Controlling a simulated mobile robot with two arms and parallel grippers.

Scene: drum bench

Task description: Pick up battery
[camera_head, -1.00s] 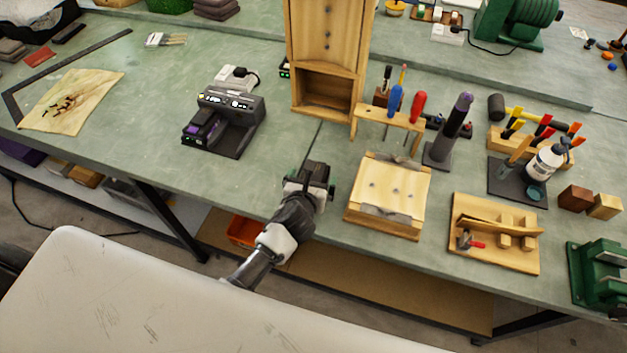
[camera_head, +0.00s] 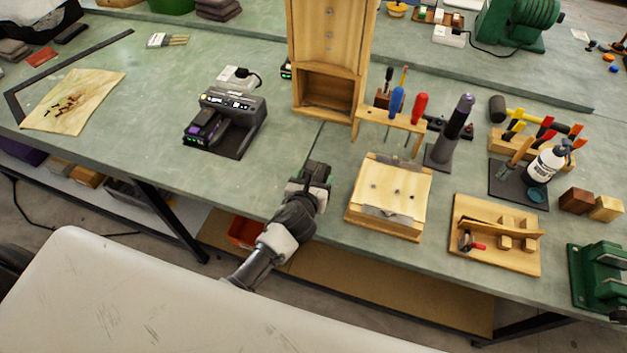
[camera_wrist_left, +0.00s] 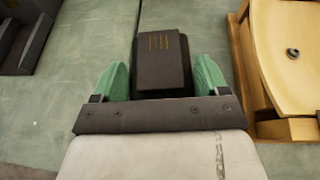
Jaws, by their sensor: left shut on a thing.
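A dark, blocky battery (camera_wrist_left: 163,60) with copper-coloured contact strips on top sits between the green fingers of my left gripper (camera_wrist_left: 163,80) in the left wrist view. The fingers are shut on its two sides. In the head view, my left gripper (camera_head: 309,180) is over the front part of the green bench, left of a wooden box, and the battery (camera_head: 317,172) shows as a dark block at its tip. I cannot tell how high it is above the bench. My right gripper is not in view.
A black charger (camera_head: 231,120) with a battery on its left stands left of my gripper. The wooden box (camera_head: 390,190) is close on the right. A tall wooden cabinet (camera_head: 328,60) stands behind, with a screwdriver rack (camera_head: 388,118) beside it. The bench between charger and gripper is clear.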

